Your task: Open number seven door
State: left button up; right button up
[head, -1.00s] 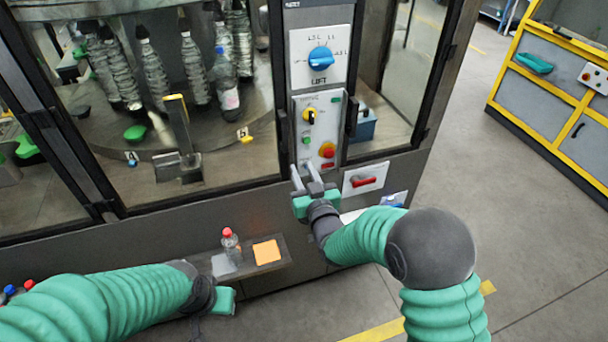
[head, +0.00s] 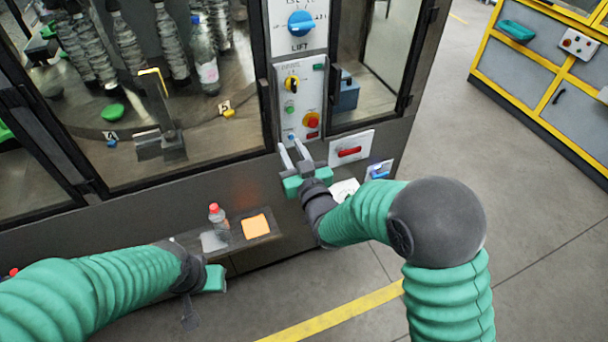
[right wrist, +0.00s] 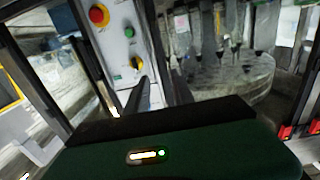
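The labelling machine has framed glass doors; I see no legible number seven on any of them. The large left glass door (head: 215,135) has a dark upright handle (head: 266,110) at its right edge. A narrower glass door (head: 375,60) is right of the control panel, with a dark handle (head: 334,92) on its left. My right gripper (head: 292,152) is open and empty, its fingers apart just below the control panel.
The control panel (head: 301,102) carries a yellow switch, a green button and a red knob, below a blue LIFT dial (head: 301,23). A red handle (head: 350,151) sits lower right. A small shelf (head: 275,228) holds a bottle (head: 217,220) and an orange pad (head: 255,225).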

jog(key=b+v, duration=0.9)
jog(key=v, duration=0.4)
jog(key=shift+d+f, duration=0.2)
